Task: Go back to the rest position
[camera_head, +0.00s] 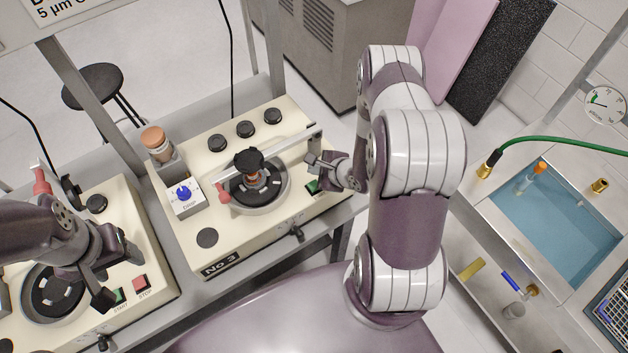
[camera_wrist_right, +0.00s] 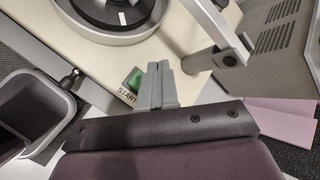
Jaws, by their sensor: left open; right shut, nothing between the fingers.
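My left gripper (camera_head: 117,274) is open above the front of the left machine (camera_head: 150,245), near its green START button (camera_head: 121,295) and red STOP button (camera_head: 140,283). My right gripper (camera_head: 313,161) is shut and empty at the right end of the No 3 machine (camera_head: 205,155). In the right wrist view its closed fingers (camera_wrist_right: 157,72) appear beside the green START button (camera_wrist_right: 134,78); I cannot tell whether they touch it. The button also shows in the head view (camera_head: 313,187). A black-knobbed piece (camera_head: 249,161) stands on the No 3 turntable (camera_head: 277,199).
A metal bar (camera_head: 285,143) crosses above the No 3 turntable, close to my right gripper. A sink (camera_head: 560,245) with a green hose (camera_head: 550,141) is at the right. A stool (camera_head: 93,85) stands behind.

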